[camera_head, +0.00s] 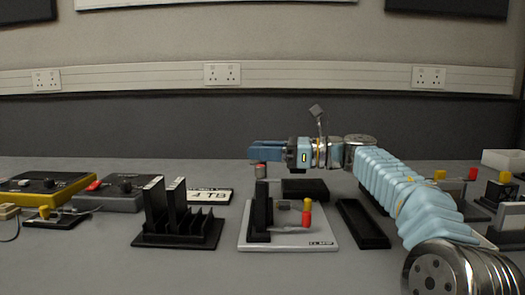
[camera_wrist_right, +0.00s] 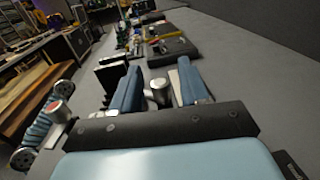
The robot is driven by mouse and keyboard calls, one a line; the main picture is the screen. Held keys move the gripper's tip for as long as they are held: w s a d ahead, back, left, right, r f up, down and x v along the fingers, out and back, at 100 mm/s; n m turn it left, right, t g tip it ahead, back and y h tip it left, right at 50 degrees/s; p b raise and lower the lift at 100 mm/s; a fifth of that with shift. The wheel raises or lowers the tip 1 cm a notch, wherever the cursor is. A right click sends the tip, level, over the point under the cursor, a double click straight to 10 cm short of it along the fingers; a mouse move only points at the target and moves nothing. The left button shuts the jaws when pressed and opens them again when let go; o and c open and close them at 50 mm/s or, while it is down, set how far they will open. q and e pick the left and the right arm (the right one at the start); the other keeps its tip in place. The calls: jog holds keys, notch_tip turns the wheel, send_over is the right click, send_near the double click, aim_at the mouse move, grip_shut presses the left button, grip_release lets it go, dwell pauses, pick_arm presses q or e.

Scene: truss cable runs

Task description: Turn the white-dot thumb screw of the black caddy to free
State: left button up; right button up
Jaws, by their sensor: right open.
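My right gripper (camera_head: 265,150) is held level above the middle of the table, its blue fingers pointing left. The wrist view shows its two fingers apart (camera_wrist_right: 158,92), with a short silver cylinder (camera_wrist_right: 159,91) between them; I cannot tell whether they touch it. In the head view a small grey knob with a reddish top (camera_head: 260,169) shows just under the fingertips, above a black upright (camera_head: 262,205). A black slotted rack (camera_head: 178,232) with tall plates stands to the left and may be the caddy. No white dot can be made out. My left gripper is not in view.
A grey plate (camera_head: 318,240) carries a lever with red and yellow grips (camera_head: 307,213). A black tray (camera_head: 362,223) lies right of it, and a black block (camera_head: 305,188) behind. Yellow (camera_head: 42,187) and grey (camera_head: 118,198) control boxes stand left. Bare table lies in front.

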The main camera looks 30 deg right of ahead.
grip_shut()
jog(key=shift+f+m+t+h+b, duration=0.2)
jog(key=shift+m+t+h+b, duration=0.65)
jog(key=shift+b, duration=0.35)
jog(key=shift+a+r+m+t+h+b, duration=0.1)
jog(key=shift+m+t+h+b, duration=0.3)
jog(key=shift+m+t+h, duration=0.75)
jog(key=shift+h, duration=0.4)
jog(key=shift+r+m+t+h+p, duration=0.25)
jog(key=shift+m+t+h, duration=0.35)
jog(key=shift+m+h, duration=0.45)
jog(key=m+t+h+p, duration=0.1)
jog(key=h, duration=0.2)
jog(key=shift+m+p, duration=0.25)
jog(key=shift+p, duration=0.1)
jog(key=shift+f+m+h+p, duration=0.15)
jog(key=shift+m+h+p, duration=0.5)
jog(key=shift+h, duration=0.5)
